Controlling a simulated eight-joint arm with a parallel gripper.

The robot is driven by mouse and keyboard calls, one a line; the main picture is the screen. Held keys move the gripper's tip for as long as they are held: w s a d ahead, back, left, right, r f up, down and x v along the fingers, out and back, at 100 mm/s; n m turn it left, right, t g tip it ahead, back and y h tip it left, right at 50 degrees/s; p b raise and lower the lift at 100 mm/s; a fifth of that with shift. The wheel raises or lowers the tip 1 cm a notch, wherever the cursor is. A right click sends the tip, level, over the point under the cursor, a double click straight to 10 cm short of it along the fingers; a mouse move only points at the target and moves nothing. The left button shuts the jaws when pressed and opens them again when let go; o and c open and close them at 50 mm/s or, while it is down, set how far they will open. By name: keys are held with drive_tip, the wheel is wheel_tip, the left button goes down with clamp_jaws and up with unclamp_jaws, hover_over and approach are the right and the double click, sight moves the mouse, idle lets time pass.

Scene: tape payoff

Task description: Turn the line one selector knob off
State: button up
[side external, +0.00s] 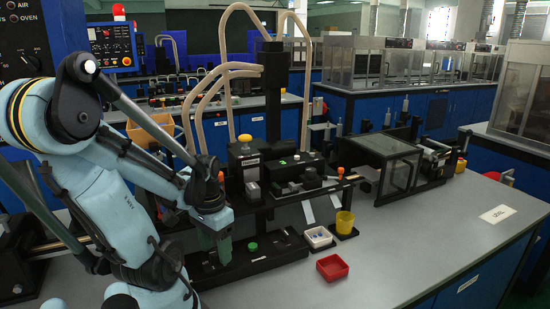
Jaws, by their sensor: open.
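I cannot tell for certain which control is the line one selector knob. A dark panel (20,25) at the upper left carries AIR and OVEN labels and a dark round knob (32,62), cut off by the left edge. A black control box (246,155) with a yellow button on top stands on the bench behind my gripper; its small marks are too small to read. My gripper (223,250) points down over the black fixture at the bench's left-middle. It is open, and I see nothing held; its fingertips are partly hard to make out.
A red tray (332,267), a white tray (319,237) and a yellow cup (345,222) stand right of my gripper. A clear-sided black enclosure (403,172) stands farther right. Pale hoses (222,70) rise behind the control box.

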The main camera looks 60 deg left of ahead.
sight(215, 251)
wheel_tip(215, 251, up, 12)
drive_tip(key=shift+f, duration=0.15)
idle(0.7)
drive_tip(key=w+d+f+m+t, duration=0.2)
drive_tip(key=w+d+m+t, duration=0.3)
drive_tip(key=w+d, duration=1)
drive_tip(key=shift+w+f+t, duration=0.15)
drive_tip(key=shift+w+t, duration=0.55)
drive_tip(key=shift+t, duration=0.4)
